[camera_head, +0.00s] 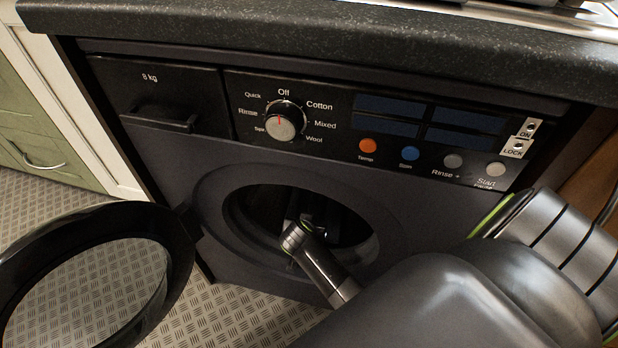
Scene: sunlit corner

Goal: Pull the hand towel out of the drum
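The dark washing machine (222,270) has its round drum opening (250,205) uncovered, and the inside is very dark. Its round door (178,262) hangs open at the lower left. My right arm comes in from the right, and its wrist and gripper (303,226) reach into the drum opening. The fingers are small and dark there, so I cannot tell whether they are open or shut, or whether they touch anything. I cannot make out the hand towel; the drum's shadow and my arm hide much of the inside. My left gripper is out of view.
A dark speckled countertop (330,32) overhangs the machine. The control panel has a dial (283,122) and several buttons; a drawer handle (160,121) sticks out at upper left. A green cabinet (35,135) stands at left. The patterned floor (245,318) is clear below the machine.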

